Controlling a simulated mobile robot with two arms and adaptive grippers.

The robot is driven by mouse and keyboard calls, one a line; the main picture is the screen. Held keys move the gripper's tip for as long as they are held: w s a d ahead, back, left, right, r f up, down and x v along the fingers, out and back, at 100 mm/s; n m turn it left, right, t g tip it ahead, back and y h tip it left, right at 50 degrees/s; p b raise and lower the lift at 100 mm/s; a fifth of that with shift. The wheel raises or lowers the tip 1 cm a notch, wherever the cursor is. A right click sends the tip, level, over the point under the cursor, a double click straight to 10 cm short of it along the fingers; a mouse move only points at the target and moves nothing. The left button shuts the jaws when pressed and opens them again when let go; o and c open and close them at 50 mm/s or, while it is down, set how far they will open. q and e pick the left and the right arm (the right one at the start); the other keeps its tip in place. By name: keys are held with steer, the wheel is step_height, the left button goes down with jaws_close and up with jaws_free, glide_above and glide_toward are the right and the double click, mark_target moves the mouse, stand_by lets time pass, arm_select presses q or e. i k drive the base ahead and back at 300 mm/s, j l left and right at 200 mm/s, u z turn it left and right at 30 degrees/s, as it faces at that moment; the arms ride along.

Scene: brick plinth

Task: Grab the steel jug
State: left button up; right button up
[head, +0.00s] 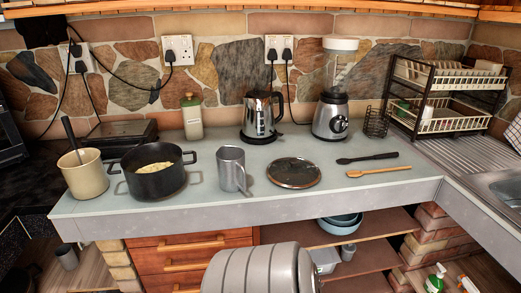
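The steel jug (231,169) is a plain grey metal cylinder. It stands upright near the front edge of the pale worktop (330,195), around the middle of the head view. Its handle is on its right side. Nothing covers the jug. Neither of my grippers shows in this view.
A black pot (154,183) with food stands left of the jug, beside a cream crock (84,176). A round glass lid (294,173) lies close on its right. Behind are a steel kettle (259,120), a blender (331,119) and a bottle (192,118).

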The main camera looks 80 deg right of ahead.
mark_target(234, 172)
steer(key=z, duration=2.45)
steer(key=j+z, duration=0.1)
steer(key=z, duration=0.25)
steer(key=i+j+z, duration=0.1)
steer(key=z, duration=0.25)
